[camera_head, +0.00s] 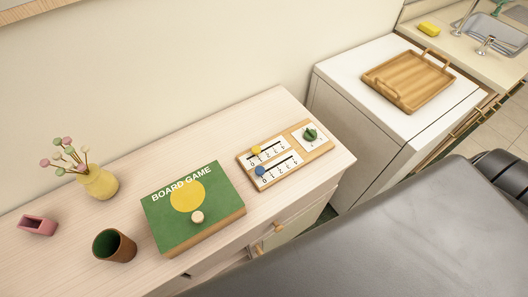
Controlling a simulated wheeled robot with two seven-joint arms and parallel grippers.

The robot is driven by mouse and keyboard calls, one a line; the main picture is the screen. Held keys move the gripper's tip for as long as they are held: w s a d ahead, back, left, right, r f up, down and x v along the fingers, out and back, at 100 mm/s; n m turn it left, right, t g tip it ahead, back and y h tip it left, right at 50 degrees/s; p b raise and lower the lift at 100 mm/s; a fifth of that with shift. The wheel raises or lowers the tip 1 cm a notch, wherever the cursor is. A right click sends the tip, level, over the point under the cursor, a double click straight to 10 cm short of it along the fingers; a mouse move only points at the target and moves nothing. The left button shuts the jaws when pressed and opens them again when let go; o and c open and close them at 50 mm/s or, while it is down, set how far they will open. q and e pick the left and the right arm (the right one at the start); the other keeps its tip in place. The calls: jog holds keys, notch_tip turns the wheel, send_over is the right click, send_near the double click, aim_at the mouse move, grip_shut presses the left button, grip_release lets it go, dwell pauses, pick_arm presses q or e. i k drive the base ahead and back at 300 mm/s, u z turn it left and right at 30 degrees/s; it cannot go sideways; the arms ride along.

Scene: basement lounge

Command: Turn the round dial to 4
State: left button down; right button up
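The round dial (310,133) is a green knob on a white square panel at the right end of a wooden control board (285,156). The board lies near the right end of the pale wooden cabinet top. Its left part has two white slider scales, one with a yellow knob (256,150) and one with a blue knob (260,171). The dial's markings and pointer are too small to read, so I cannot tell its setting. Neither of my grippers is in view, and nothing touches the dial.
A brown cup (128,246), yellow vase (98,184) and pink holder (38,227) stand further left. A wooden tray (377,77) sits on the white appliance.

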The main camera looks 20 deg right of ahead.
aim_at(310, 134)
jog(key=k, duration=0.5)
jog(key=z, duration=0.1)
jog(key=i, duration=0.5)
jog(key=z, duration=1.1)
